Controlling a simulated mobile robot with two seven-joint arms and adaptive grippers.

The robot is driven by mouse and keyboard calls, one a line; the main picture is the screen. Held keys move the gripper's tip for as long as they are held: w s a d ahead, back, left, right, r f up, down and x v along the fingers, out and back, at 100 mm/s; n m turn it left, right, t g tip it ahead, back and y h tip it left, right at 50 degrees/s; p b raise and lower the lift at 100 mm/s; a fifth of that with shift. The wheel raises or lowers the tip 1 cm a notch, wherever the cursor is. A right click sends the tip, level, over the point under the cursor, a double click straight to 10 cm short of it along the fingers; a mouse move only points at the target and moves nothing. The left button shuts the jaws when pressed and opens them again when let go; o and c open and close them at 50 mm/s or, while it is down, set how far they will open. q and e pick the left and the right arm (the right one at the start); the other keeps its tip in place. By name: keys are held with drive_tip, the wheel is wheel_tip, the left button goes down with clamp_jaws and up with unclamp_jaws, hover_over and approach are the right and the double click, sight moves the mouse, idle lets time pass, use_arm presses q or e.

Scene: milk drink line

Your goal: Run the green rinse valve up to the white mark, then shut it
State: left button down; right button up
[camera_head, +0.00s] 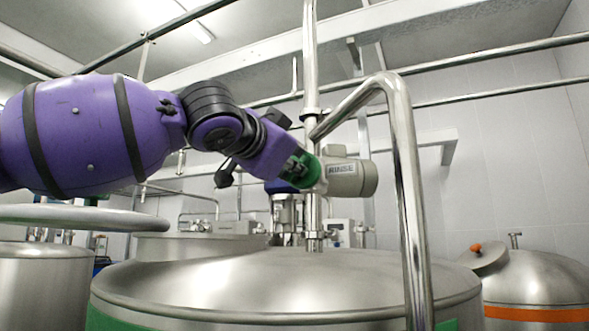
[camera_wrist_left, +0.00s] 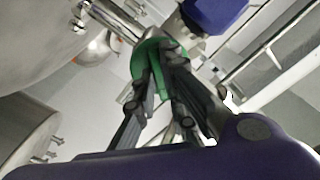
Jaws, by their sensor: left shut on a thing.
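The green rinse valve handle (camera_head: 310,174) sits on the vertical steel pipe above the large tank, beside a grey housing (camera_head: 352,178) labelled RINSE. My left gripper (camera_head: 298,166) comes in from the left and is shut on the green handle. In the left wrist view, the fingers of my left gripper (camera_wrist_left: 168,78) close around the curved green handle (camera_wrist_left: 147,58), partly hiding it. I cannot make out a white mark in either view. My right gripper is not in view.
A large domed steel tank (camera_head: 270,285) with a green band fills the foreground. A bent steel pipe (camera_head: 405,180) rises in front, right of the valve. A smaller tank with an orange band (camera_head: 540,313) stands at right, and another tank (camera_head: 45,285) at left.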

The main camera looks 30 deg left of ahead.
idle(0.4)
use_arm(q)
drive_tip(key=c, duration=1.8)
unclamp_jaws()
drive_tip(key=shift+s, duration=0.1)
drive_tip(key=s, duration=1.2)
drive_tip(key=shift+d, duration=0.35)
drive_tip(key=shift+w, duration=0.1)
